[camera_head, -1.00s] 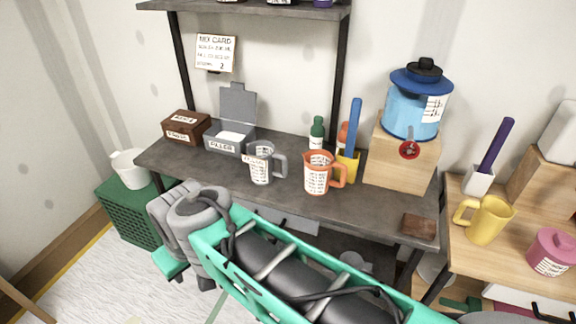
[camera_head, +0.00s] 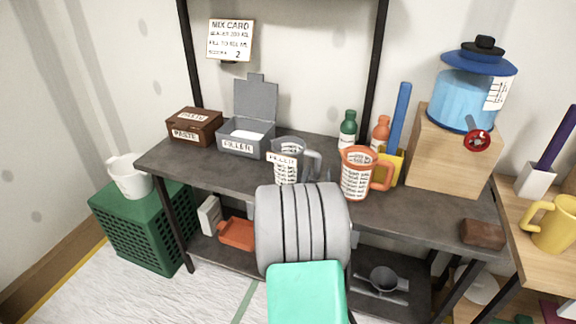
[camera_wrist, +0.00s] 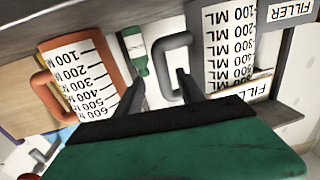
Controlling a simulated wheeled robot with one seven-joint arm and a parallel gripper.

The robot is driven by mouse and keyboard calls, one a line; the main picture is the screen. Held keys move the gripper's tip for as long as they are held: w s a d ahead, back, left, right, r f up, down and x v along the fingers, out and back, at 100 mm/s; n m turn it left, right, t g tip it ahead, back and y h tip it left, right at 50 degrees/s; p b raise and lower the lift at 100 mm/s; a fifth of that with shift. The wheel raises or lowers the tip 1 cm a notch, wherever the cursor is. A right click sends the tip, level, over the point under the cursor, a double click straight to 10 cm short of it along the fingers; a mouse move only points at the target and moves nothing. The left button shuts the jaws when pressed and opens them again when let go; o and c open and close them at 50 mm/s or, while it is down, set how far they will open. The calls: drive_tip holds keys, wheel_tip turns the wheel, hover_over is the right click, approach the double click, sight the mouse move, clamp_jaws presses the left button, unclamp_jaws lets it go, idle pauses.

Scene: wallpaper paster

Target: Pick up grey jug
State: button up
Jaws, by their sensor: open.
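The grey jug (camera_head: 284,168) stands upright on the dark workbench, with a white measuring label and its handle to the right. It also shows large at the right in the wrist view (camera_wrist: 232,50), which appears upside down. My gripper (camera_wrist: 161,80) is open, its two dark fingers pointing at the jug's handle (camera_wrist: 162,70). The handle's outer bar appears between the fingertips; I cannot tell whether they touch it. In the head view my grey wrist hides most of the gripper and the jug's lower part.
An orange jug (camera_head: 356,178) stands close right of the grey jug. A green bottle (camera_head: 347,130) and a yellow holder (camera_head: 390,167) with a blue handle are behind. The grey filler box (camera_head: 241,143) and brown paste box (camera_head: 194,126) stand left. A wooden block (camera_head: 440,165) bears a blue dispenser.

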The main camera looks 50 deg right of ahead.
drive_tip(key=x, duration=0.3)
drive_tip(key=p+x, duration=0.1)
drive_tip(key=x, duration=0.2)
drive_tip(key=shift+w, duration=0.4)
drive_tip(key=shift+c, duration=0.3)
clamp_jaws()
drive_tip(key=shift+r, duration=0.1)
idle(0.4)
